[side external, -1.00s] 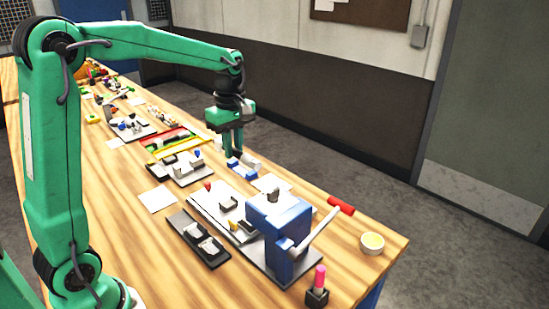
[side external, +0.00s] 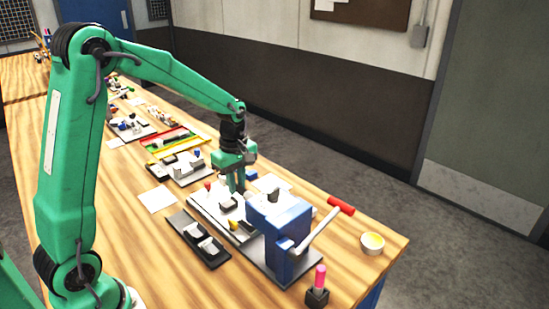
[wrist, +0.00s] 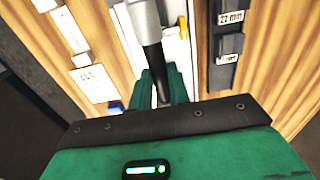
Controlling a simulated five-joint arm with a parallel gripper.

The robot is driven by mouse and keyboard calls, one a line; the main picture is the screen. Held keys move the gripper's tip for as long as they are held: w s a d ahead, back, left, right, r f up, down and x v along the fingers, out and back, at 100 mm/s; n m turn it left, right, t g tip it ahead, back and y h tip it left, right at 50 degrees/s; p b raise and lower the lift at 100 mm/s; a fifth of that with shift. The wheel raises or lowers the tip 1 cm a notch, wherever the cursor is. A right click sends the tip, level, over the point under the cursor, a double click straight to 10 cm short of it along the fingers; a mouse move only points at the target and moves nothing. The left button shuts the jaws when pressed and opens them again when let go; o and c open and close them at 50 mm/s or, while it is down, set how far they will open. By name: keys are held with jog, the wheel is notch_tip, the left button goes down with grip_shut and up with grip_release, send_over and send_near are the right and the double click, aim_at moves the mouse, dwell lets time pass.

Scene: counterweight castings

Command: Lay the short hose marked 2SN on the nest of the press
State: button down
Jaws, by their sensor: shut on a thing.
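My gripper (side external: 237,188) is low over the pale plate at the left end of the press, pointing down. In the wrist view its green fingers (wrist: 166,88) are shut on a short dark hose (wrist: 154,58) with a light grey end, which reaches away beyond the fingertips. I cannot read a marking on it. The blue press (side external: 282,232) with its pale lever stands nearer the camera on a dark base.
A dark tray (side external: 183,222) with pale pieces lies left of the press; its label reads 22 mm in the wrist view (wrist: 231,17).

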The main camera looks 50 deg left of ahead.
jog(key=shift+f, duration=0.2)
jog(key=shift+f, duration=2.55)
jog(key=shift+f, duration=0.7)
dwell(0.5)
jog(key=c, duration=1.3)
grip_release()
jog(key=shift+o, duration=0.2)
jog(key=shift+r, duration=0.1)
jog(key=shift+r, duration=3.4)
